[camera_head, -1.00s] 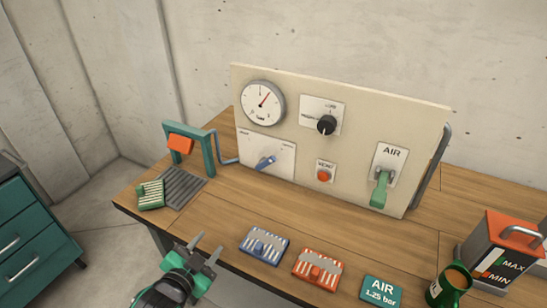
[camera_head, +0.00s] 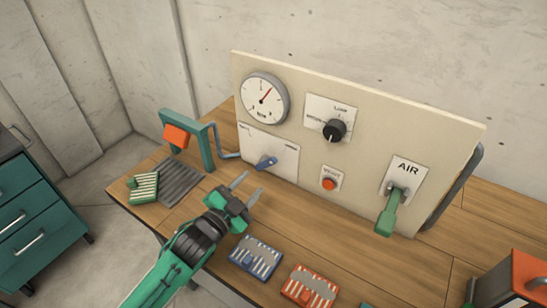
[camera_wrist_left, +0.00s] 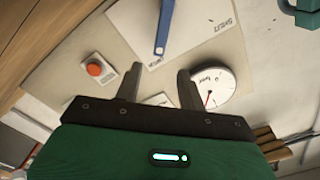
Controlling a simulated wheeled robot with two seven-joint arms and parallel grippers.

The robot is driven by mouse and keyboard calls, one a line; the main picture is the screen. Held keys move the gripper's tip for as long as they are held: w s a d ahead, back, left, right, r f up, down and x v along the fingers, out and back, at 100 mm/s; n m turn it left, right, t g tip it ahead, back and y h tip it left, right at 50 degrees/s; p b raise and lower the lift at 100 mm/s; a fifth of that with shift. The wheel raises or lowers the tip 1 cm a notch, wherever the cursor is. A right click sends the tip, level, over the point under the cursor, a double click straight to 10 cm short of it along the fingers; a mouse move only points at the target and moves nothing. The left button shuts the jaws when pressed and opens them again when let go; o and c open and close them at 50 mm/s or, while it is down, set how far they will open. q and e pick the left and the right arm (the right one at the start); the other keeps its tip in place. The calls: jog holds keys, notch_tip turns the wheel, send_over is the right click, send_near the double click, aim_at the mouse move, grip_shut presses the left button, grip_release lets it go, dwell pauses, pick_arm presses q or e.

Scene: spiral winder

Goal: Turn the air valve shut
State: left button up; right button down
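A blue valve handle (camera_head: 265,162) sits on a white plate (camera_head: 285,158) low on the left of the cream panel, pointing slantwise. The plate has small labels at its upper corners, too small to read surely. My left gripper (camera_head: 249,185) is open and empty, its fingers pointing at the panel just below the blue handle, apart from it. In the left wrist view the blue handle (camera_wrist_left: 164,25) shows beyond the open fingers (camera_wrist_left: 160,73). A green lever (camera_head: 390,212) hangs down from a plate marked AIR (camera_head: 408,168) on the right of the panel. My right gripper is not in view.
A gauge (camera_head: 264,98), a black knob (camera_head: 335,130) and a red button (camera_head: 329,184) are on the panel. A teal frame (camera_head: 206,150) stands left. Blue (camera_head: 255,255) and orange (camera_head: 308,287) blocks lie in front. A red-topped box (camera_head: 525,275) is at right.

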aim_at(271, 163)
pick_arm(q)
jog(key=p+x, duration=0.1)
jog(key=x, duration=0.8)
jog(key=shift+w+d, duration=0.2)
jog(key=shift+w, duration=0.15)
jog(key=shift+w+d+f+p, duration=0.1)
jog(key=shift+w+d+p, duration=0.25)
jog(key=shift+w, duration=0.2)
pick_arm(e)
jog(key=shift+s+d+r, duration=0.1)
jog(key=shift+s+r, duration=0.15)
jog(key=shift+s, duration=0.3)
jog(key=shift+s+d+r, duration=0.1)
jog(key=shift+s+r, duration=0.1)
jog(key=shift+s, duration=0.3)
pick_arm(q)
jog(key=shift+c, duration=0.2)
grip_shut()
